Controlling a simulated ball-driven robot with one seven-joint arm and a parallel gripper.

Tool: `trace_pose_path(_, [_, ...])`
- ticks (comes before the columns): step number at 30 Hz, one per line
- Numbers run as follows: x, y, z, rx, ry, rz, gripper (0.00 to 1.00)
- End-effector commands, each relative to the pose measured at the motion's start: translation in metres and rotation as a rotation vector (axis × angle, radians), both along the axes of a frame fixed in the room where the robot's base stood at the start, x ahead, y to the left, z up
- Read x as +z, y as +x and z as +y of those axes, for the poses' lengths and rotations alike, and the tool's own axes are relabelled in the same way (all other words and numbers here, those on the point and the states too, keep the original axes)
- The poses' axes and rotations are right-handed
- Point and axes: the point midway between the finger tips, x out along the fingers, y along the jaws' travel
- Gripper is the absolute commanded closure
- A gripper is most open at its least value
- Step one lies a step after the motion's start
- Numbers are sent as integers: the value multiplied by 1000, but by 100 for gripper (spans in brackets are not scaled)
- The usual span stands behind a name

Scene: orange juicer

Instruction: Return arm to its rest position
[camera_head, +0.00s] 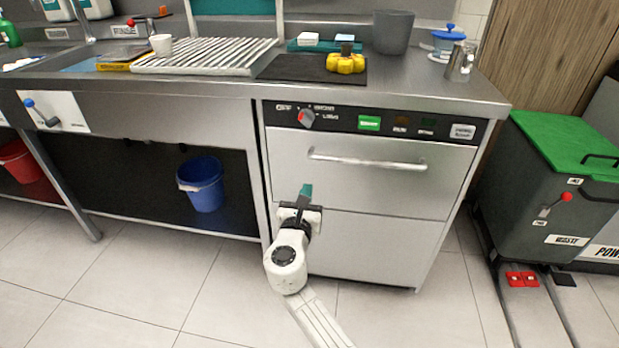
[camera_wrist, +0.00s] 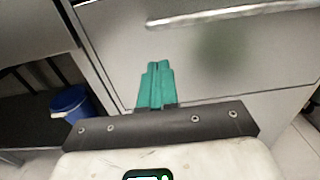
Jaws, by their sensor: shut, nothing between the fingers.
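My gripper (camera_head: 305,192) has green fingers that are shut with nothing between them. In the head view it is in front of the steel dishwasher (camera_head: 350,240), below the bar handle (camera_head: 366,161). My white arm reaches up from the lower middle of the picture. In the wrist view the closed green fingers (camera_wrist: 158,68) point up toward the dishwasher front, with the handle (camera_wrist: 235,14) above and to the right. I cannot tell the exact gap to the front.
A steel counter (camera_head: 440,92) holds a drying rack (camera_head: 205,56), a yellow juicer-like piece (camera_head: 345,63) and a grey bin (camera_head: 392,32). A green-lidded waste bin (camera_head: 560,190) stands right. The tiled floor (camera_head: 120,285) in front is clear.

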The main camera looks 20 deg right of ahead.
Motion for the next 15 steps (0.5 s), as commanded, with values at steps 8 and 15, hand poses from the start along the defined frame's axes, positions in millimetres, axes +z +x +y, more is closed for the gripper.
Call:
trace_pose_path(8, [-1, -10, 6, -2, 4, 0, 100])
trace_pose_path(15, [-29, -64, -44, -166, 351, -115, 100])
